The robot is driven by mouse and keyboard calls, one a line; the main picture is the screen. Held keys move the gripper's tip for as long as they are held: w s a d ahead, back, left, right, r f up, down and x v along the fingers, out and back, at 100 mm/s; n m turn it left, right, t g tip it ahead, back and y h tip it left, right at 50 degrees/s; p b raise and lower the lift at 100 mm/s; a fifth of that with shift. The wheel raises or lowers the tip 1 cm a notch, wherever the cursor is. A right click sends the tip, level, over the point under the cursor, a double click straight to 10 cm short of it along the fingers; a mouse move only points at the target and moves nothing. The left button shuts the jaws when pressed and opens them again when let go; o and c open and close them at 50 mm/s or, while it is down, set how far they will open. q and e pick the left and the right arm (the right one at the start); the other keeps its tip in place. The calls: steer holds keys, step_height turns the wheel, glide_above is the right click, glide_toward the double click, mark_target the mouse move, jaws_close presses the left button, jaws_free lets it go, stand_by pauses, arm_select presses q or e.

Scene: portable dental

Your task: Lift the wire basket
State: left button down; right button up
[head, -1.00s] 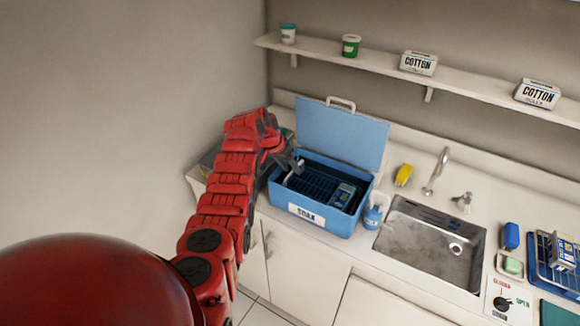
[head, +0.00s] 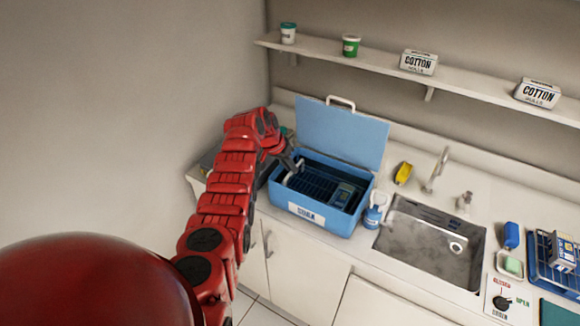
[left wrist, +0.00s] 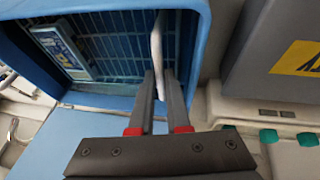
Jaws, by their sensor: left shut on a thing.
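The dark wire basket (head: 317,184) sits inside the blue open box (head: 314,219) on the counter; the box's lid stands raised behind it. The basket's wire grid also shows in the left wrist view (left wrist: 118,46). A small blue packet (head: 344,195) lies in the basket. My left gripper (head: 292,165) reaches over the box's left end. In the left wrist view its fingers (left wrist: 160,92) are shut on the pale upright handle (left wrist: 157,45) of the basket. The basket's underside is hidden by the box walls. My right gripper is not in view.
A small blue bottle (head: 373,217) stands close to the box's right. The sink (head: 428,243) and a yellow object (head: 404,173) are farther right. A grey box with a yellow label (left wrist: 270,60) stands beside the blue box. A shelf (head: 385,66) runs above.

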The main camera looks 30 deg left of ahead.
arm_select(q)
steer(key=shift+r, duration=0.1)
stand_by(0.7)
step_height(320, 180, up, 8)
steer(key=b, duration=0.3)
steer(key=c, duration=1.3)
jaws_free()
steer(key=shift+w+a, duration=0.1)
steer(key=shift+w, duration=0.05)
steer(key=o, duration=0.4)
